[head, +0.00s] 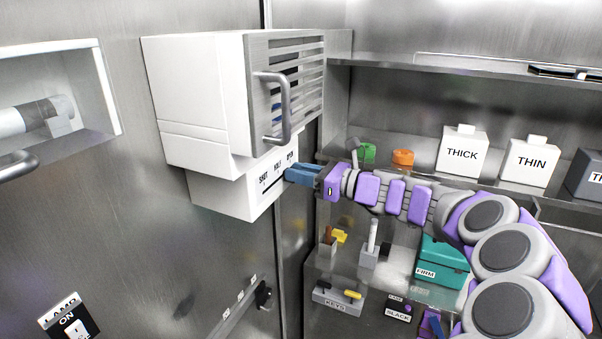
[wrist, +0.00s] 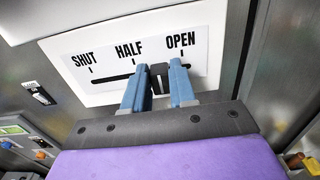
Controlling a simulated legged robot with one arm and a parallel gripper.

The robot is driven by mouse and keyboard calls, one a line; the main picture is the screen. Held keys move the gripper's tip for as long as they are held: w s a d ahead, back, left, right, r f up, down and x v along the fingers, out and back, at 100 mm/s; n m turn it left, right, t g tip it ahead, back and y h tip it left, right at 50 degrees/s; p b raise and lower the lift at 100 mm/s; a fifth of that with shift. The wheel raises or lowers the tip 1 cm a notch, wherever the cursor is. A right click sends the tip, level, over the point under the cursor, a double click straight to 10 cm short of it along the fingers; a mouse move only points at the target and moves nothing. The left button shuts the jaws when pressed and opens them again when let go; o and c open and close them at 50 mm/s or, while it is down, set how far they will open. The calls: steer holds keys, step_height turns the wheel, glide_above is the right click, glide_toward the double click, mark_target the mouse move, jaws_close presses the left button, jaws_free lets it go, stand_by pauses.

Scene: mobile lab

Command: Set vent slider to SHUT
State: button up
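The vent slider panel (wrist: 105,62) is a white label with SHUT at the left, HALF in the middle and OPEN at the right above a dark slot. The dark slider knob (wrist: 159,72) stands between the HALF and OPEN marks. My gripper (wrist: 158,78) has its two blue fingers on either side of the knob, and they appear closed on it. In the head view my gripper (head: 290,174) reaches the right end of the panel (head: 266,186), under the white vent box. The knob is hidden there by the fingers.
The vent box (head: 197,92) with a slatted front and a bar handle (head: 286,108) hangs just above my gripper. A shelf behind my arm holds boxes marked THICK (head: 462,155) and THIN (head: 528,163). A lamp switch (head: 70,322) is at lower left.

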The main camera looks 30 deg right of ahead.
mark_target(263, 188)
steer(key=shift+s+a+r, duration=0.1)
steer(key=shift+a, duration=0.4)
jaws_close()
steer(key=shift+d, duration=0.15)
steer(key=s+a, duration=0.1)
steer(key=a, duration=0.1)
steer(key=s+a, duration=0.2)
steer(key=s+a+p, duration=0.1)
steer(key=s+a, duration=0.1)
steer(key=a, duration=0.1)
steer(key=shift+s, duration=0.1)
steer(key=shift+o, duration=2.4)
jaws_free()
steer(key=shift+a, duration=0.1)
